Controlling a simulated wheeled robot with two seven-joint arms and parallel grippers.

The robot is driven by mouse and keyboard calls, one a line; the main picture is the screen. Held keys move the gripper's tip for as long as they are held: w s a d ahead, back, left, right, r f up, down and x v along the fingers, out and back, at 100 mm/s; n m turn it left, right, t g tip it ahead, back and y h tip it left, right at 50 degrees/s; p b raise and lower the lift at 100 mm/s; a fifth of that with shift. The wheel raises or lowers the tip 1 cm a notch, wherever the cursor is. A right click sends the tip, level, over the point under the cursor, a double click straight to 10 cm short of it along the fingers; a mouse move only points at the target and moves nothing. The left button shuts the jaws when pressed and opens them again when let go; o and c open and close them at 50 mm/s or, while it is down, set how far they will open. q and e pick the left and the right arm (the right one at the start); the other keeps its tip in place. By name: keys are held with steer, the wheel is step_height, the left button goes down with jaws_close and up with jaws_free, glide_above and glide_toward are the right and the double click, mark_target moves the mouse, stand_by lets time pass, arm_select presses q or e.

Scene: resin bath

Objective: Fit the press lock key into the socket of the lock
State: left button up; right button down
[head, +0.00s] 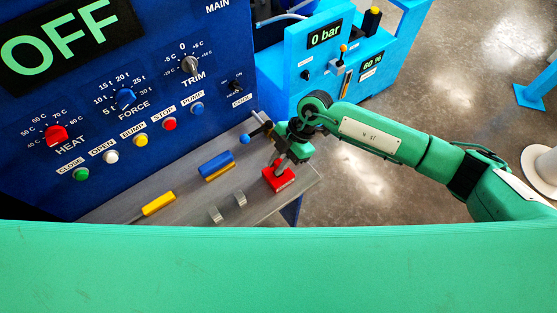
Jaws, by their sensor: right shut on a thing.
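My right gripper (281,166) reaches in from the right and points down over the right end of the grey shelf. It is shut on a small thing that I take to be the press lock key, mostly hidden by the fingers. A red block (284,184) is right at the fingertips, near the shelf's right edge. It looks like the lock, but its socket is not visible. I cannot tell whether the key is in it or just above it. My left gripper is not in view.
A light blue unit (297,70) stands behind my right arm.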

steer(key=shift+f, duration=0.45)
steer(key=c, duration=1.3)
jaws_free()
steer(key=shift+o, duration=0.2)
steer(key=b+v, duration=0.3)
steer(key=v, duration=1)
steer(key=shift+w+d+r+b, duration=0.2)
steer(key=shift+r+b, duration=0.1)
steer(key=shift+b, duration=0.1)
step_height(320, 180, up, 12)
steer(key=p, duration=0.9)
